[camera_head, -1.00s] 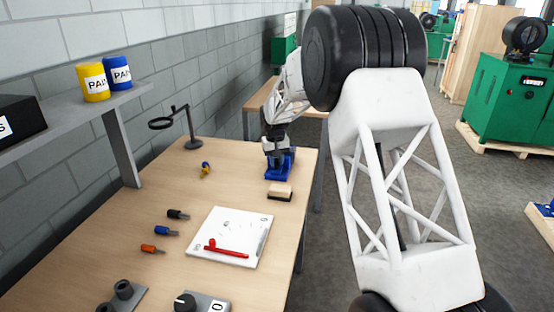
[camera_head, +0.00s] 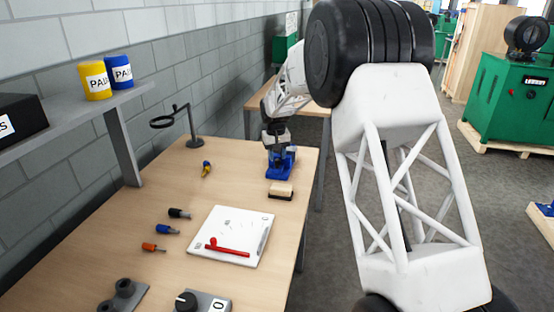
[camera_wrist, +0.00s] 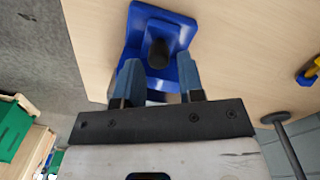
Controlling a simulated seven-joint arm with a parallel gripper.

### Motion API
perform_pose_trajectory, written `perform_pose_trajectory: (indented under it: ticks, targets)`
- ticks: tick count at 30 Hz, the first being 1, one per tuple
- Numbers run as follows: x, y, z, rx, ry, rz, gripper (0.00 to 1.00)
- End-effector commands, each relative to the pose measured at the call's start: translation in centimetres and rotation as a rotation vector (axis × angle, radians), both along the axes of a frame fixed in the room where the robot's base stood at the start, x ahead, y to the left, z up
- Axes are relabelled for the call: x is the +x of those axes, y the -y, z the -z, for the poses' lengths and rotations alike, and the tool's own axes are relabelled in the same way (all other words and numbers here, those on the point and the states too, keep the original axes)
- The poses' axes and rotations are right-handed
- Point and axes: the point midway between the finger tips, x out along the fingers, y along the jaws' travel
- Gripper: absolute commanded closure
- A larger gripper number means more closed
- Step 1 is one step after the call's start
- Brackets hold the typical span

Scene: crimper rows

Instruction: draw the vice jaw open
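The blue vice (camera_head: 285,168) stands at the far end of the wooden bench, below the end of my arm. In the wrist view the vice (camera_wrist: 178,22) is at the top centre, with a dark round-ended part (camera_wrist: 158,52) in its middle. My gripper (camera_wrist: 158,62) has its two grey-blue fingers apart, one on each side of that dark part, with gaps visible. Whether either finger touches the vice cannot be told. In the head view my gripper (camera_head: 277,145) is small and partly merges with the vice; the vice's jaw opening is not clear.
A wooden-topped block (camera_head: 281,190) lies just in front of the vice. A magnifier stand (camera_head: 194,140), a white board (camera_head: 225,220) with a red piece, and several screwdriver-like tools lie on the bench. A yellow-and-blue item (camera_wrist: 309,72) is right in the wrist view.

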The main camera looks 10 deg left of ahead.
Motion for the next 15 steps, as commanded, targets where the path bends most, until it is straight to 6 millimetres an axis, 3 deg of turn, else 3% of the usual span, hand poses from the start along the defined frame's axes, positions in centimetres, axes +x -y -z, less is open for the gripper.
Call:
perform_pose_trajectory:
  ticks: [6, 15]
  targets:
    - [0.0, -0.1, -3.1, 0.001, 0.003, 0.0, 0.64]
    - [-0.1, -0.2, -5.3, 0.0, 0.0, 0.0, 0.64]
